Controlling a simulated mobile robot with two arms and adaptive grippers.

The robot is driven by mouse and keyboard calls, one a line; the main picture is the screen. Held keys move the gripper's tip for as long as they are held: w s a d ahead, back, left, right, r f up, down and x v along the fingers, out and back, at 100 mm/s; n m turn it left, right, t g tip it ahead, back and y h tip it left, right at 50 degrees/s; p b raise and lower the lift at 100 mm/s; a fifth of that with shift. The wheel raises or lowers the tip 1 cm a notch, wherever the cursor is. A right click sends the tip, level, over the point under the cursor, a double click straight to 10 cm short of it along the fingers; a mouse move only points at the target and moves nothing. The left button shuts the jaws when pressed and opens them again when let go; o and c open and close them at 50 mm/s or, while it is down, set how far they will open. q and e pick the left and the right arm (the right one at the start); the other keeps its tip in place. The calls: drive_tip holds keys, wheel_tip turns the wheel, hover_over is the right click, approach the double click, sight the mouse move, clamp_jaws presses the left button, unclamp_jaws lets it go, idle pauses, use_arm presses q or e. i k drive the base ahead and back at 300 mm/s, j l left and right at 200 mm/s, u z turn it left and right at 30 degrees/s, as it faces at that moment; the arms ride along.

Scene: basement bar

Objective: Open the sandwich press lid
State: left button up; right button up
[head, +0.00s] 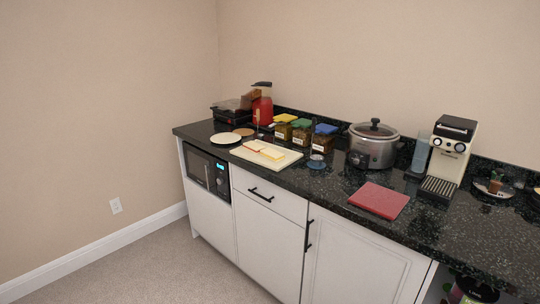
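A low dark appliance (226,116), which looks like the sandwich press, stands at the far left end of the black counter (450,225). It is small in view, and a brownish, partly see-through shape shows at its top. I cannot clearly tell its lid from its base or how far the lid is raised. Neither of my grippers is in view.
A red blender (263,107) stands right beside the appliance. Plates (225,138), a cutting board (285,160) with food, several lidded jars, a slow cooker (374,148), a red flat mat (379,200) and a coffee machine (450,155) line the counter. The carpet (165,262) in front is clear.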

sight(231, 107)
drive_tip(key=i+j+z, duration=0.25)
drive_tip(key=i+j, duration=0.7)
drive_tip(key=i, duration=0.15)
drive_tip(key=i+j+z, duration=0.25)
drive_tip(key=i+j, duration=0.75)
drive_tip(key=j, duration=0.2)
